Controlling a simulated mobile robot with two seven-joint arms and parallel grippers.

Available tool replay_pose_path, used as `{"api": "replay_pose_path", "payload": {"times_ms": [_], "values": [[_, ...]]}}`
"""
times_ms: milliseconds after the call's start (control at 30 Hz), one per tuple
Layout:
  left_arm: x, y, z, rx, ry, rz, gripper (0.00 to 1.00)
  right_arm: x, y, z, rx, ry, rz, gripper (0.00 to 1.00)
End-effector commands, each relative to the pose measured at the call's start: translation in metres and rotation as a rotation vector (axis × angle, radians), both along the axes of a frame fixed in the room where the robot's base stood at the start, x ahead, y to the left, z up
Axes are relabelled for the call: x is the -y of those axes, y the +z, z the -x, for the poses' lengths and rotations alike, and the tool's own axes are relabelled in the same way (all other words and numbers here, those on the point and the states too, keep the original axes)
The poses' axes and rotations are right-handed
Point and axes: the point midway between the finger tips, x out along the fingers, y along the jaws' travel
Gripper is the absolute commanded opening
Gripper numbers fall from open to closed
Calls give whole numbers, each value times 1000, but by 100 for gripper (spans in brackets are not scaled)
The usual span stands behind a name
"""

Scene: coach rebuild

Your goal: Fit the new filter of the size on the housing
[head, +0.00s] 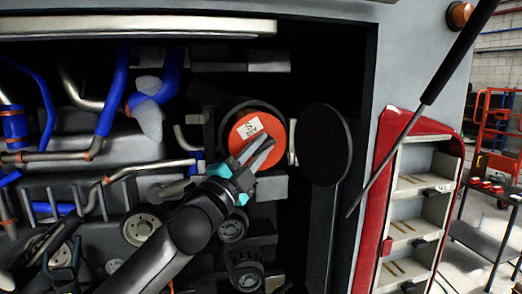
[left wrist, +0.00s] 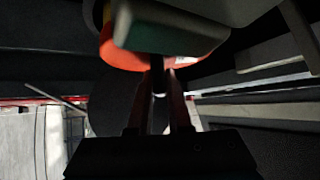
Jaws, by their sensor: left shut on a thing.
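The orange round face of a filter (head: 265,122) shows in the head view, inside the mouth of a dark round housing (head: 212,125). A white label on it carries dark letters, partly tilted and hard to read. My left gripper (head: 259,152) is at the lower part of this face, shut on the filter. Its fingers cover some of the face, and exactly what part they grip is hidden. In the left wrist view, the orange filter (left wrist: 125,58) shows beyond the nearly closed fingers (left wrist: 158,85). A black round cover (head: 325,145) stands open to the right of the housing.
Blue hoses (head: 117,85), metal pipes and pulleys (head: 140,227) crowd the bay left of and below my arm. A black strut (head: 440,80) slants across the right. A red shelf unit (head: 405,215) and a table (head: 490,235) stand beyond the bay.

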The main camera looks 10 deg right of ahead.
Motion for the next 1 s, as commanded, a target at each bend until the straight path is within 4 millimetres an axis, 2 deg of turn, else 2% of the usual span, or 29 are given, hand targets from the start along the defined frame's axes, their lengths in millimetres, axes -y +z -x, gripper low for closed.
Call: {"api": "replay_pose_path", "payload": {"times_ms": [333,367,600,667,833,1000], "values": [[-1,2,-5,4,2,0,0,0,-2,0,0,0,0,45],[-1,2,-5,4,1,0,20,0,-1,0,0,0,0,45],[-2,2,-5,6,3,0,46,0,-1,0,0,-1,0,45],[-2,3,-5,6,4,1,52,0,-1,0,0,-1,0,45],[-2,3,-6,6,5,0,52,0,-1,0,0,-1,0,45],[-3,1,-6,3,6,-1,71,0,-1,0,0,-1,0,45]]}}
